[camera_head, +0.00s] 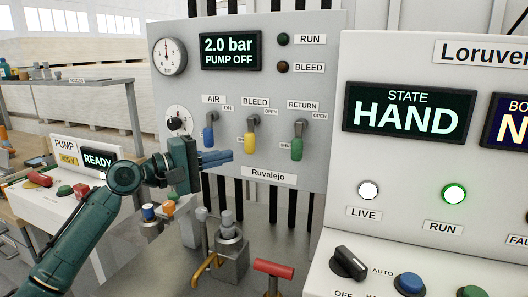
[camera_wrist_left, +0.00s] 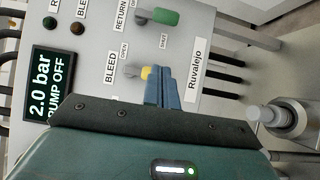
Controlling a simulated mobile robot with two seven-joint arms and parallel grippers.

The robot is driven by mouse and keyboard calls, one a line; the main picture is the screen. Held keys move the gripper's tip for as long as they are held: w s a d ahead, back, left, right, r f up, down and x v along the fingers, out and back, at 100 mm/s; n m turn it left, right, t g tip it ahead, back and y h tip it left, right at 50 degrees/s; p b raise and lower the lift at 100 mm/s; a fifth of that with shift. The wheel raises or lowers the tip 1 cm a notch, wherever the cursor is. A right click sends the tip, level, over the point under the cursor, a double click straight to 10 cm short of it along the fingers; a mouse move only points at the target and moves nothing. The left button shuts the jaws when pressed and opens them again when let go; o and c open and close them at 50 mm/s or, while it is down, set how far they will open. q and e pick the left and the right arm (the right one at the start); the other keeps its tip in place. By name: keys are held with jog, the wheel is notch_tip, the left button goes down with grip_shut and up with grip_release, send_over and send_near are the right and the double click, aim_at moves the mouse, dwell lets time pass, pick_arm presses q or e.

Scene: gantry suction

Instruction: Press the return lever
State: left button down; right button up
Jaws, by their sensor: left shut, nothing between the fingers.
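The return lever has a green handle (camera_head: 297,148) that hangs down from its pivot under the RETURN label on the grey panel. The green handle (camera_wrist_left: 164,17) also shows at the top of the left wrist view. The bleed lever, with a yellow handle (camera_head: 250,141), and the air lever, with a blue handle (camera_head: 208,136), hang to its left. My left gripper (camera_head: 229,156) is shut and empty, its blue fingers pointing right, below the yellow handle and left of the green one. In the left wrist view the fingertips (camera_wrist_left: 163,72) overlap part of the yellow handle; contact cannot be told. My right gripper is not in view.
The panel's display (camera_head: 231,50) reads 2.0 bar, PUMP OFF. A larger cabinet with a STATE HAND display (camera_head: 409,112) stands at the right. Below are a metal valve fitting (camera_head: 229,248) and a red-handled tee (camera_head: 273,269). A pump box (camera_head: 60,205) reads READY.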

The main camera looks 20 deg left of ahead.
aim_at(298, 140)
pick_arm(q)
jog(key=p+x, duration=0.1)
jog(key=x, duration=0.3)
jog(key=s+d+p+x, duration=0.1)
jog(key=x, duration=0.3)
jog(key=d+p+x, duration=0.1)
jog(key=p+x, duration=0.1)
jog(key=x, duration=0.2)
jog(key=shift+s+d, duration=0.1)
jog(key=shift+d, duration=0.3)
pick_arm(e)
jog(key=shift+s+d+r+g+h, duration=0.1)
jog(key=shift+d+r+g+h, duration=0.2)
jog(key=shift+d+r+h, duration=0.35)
pick_arm(q)
jog(key=shift+d+f, duration=0.1)
jog(key=shift+f, duration=0.05)
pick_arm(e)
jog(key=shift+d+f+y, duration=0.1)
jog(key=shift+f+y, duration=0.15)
